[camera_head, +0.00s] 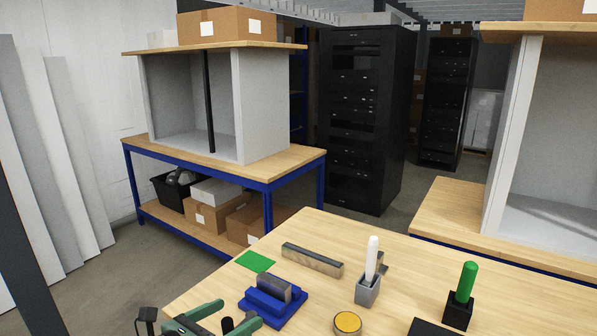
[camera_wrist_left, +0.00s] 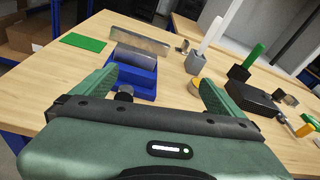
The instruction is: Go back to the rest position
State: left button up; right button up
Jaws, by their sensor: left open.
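My left gripper (camera_head: 222,314) shows at the bottom left of the head view, at the near edge of the wooden table. In the left wrist view its two green fingers (camera_wrist_left: 158,80) are spread apart with nothing held between them. Beyond them, a blue fixture (camera_wrist_left: 135,77) with a grey metal block sits on the table; the fixture also shows in the head view (camera_head: 270,308). My right gripper is in neither view.
On the table (camera_head: 420,262) are a green square (camera_head: 255,262), a grey bar (camera_head: 312,260), a white-handled tool in a grey holder (camera_head: 368,289), a green-handled tool in a black holder (camera_head: 458,312) and a yellow-topped round piece (camera_head: 347,323). Shelving and black racks (camera_head: 365,120) stand behind.

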pick_arm(q)
jog(key=s+a+r+n+t+y, duration=0.35)
jog(key=r+n+t, duration=0.6)
jog(key=n, duration=0.65)
jog(key=s+a+f+n+g+y, duration=0.65)
jog(key=a+f+n+y, duration=0.4)
jog(key=n, duration=0.65)
jog(key=s+d+f+n+g+h, duration=0.1)
jog(key=s+f+n+g, duration=0.45)
jog(key=s+f, duration=0.55)
jog(key=s+d+f+g+h, duration=0.3)
jog(key=s+d+f+g, duration=0.3)
jog(key=s, duration=0.5)
notch_tip(320, 180, down, 24)
jog(key=f+g, duration=0.1)
jog(key=s+a+f+g, duration=0.1)
jog(key=s+a+f, duration=0.1)
jog(key=s+f, duration=1.5)
jog(key=shift+s+a+f+g, duration=0.2)
jog(key=shift+s+f+g, duration=0.15)
jog(key=shift+s, duration=0.4)
